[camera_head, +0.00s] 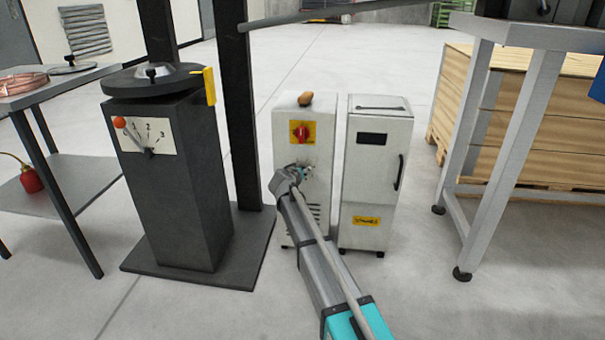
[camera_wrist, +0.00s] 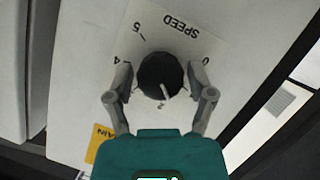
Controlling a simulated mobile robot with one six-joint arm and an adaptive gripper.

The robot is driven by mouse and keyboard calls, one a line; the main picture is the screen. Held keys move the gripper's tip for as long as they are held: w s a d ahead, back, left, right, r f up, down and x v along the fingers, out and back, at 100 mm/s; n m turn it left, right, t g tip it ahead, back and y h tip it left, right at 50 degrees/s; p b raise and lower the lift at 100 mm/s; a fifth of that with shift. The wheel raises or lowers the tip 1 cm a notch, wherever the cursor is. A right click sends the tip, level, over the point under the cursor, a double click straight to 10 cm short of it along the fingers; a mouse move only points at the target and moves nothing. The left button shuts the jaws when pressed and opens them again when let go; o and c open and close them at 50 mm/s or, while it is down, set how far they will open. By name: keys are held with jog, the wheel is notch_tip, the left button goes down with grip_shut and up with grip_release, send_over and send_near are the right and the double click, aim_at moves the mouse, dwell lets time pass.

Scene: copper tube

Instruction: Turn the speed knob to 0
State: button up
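The black speed knob (camera_wrist: 160,77) sits on a white plate marked SPEED (camera_wrist: 178,27), which appears upside down in the wrist view. The 0 shows right of the knob, the 4 left and the 5 upper left. The knob's white pointer points down and slightly right, near a small mark that looks like a 2. My gripper (camera_wrist: 158,78) is open, one finger on each side of the knob, with slim gaps visible. In the head view my gripper (camera_head: 288,178) is at the front of the white cabinet (camera_head: 290,125) and hides the knob.
A red switch on a yellow plate (camera_head: 301,132) is above my gripper. A second white cabinet (camera_head: 375,180) stands close on the right. A black pedestal (camera_head: 175,190) with a red-tipped lever and numbered dial stands on the left. A metal table (camera_head: 535,40) is further right.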

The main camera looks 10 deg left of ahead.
jog(key=shift+o, duration=0.2)
jog(key=s+r+m+y+p, duration=0.1)
jog(key=s+r+m+p, duration=0.1)
jog(key=s, duration=0.4)
jog(key=s+r+m+y+p, duration=0.2)
jog(key=s+r+p, duration=0.1)
jog(key=s, duration=0.4)
jog(key=shift+p, duration=0.45)
jog(key=b+x, duration=0.5)
jog(key=x, duration=0.8)
jog(key=shift+w+f, duration=0.2)
jog(key=shift+w, duration=0.1)
jog(key=c, duration=1.1)
jog(key=shift+c, duration=0.2)
